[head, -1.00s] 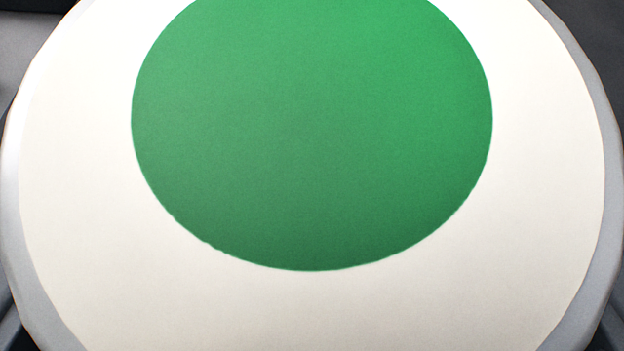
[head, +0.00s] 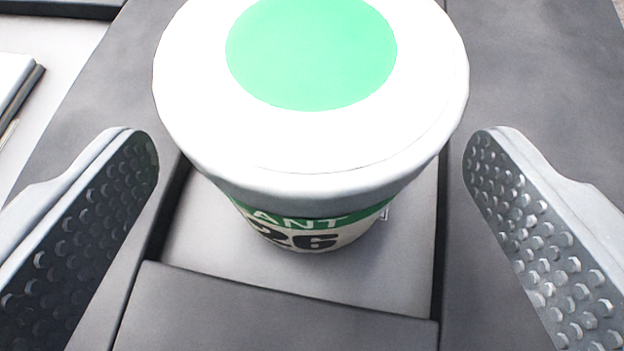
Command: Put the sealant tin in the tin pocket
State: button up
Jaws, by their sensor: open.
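The sealant tin (head: 318,150) stands upright at the top centre of the head view. It has a white lid with a green disc, and a green band with partly visible lettering ending in "ANT" and "26". It stands within the tin pocket (head: 215,245), a pale-floored square recess with dark walls. Floor shows in front of the tin and at its sides; its far side is hidden. My gripper (head: 312,190) is open, with one studded finger on each side and a clear gap between each finger and the tin.
A dark grey surface (head: 535,85) surrounds the pocket, with a raised front edge (head: 270,315) near the bottom of the view. At the far left lies a pale surface (head: 50,65) with a thin white, dark-edged object (head: 15,85) on it.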

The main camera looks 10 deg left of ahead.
jog(key=v, duration=0.7)
jog(key=shift+w+r+p, duration=0.1)
jog(key=shift+p, duration=0.2)
jog(key=shift+s+r, duration=0.15)
jog(key=shift+s, duration=0.4)
jog(key=shift+d, duration=0.1)
jog(key=d+r+m+t+h, duration=0.1)
jog(key=d+r+t+h, duration=0.15)
jog(key=r, duration=1.95)
jog(key=s+a+r, duration=0.2)
jog(key=s+r, duration=0.5)
jog(key=r, duration=0.4)
jog(key=s+a+r+m, duration=0.1)
jog(key=s+a+r, duration=0.1)
jog(key=s+r, duration=0.5)
notch_tip(320, 180, up, 5)
jog(key=shift+s+a+f+t, duration=0.2)
jog(key=shift+s+a+t, duration=0.1)
jog(key=shift+t, duration=0.15)
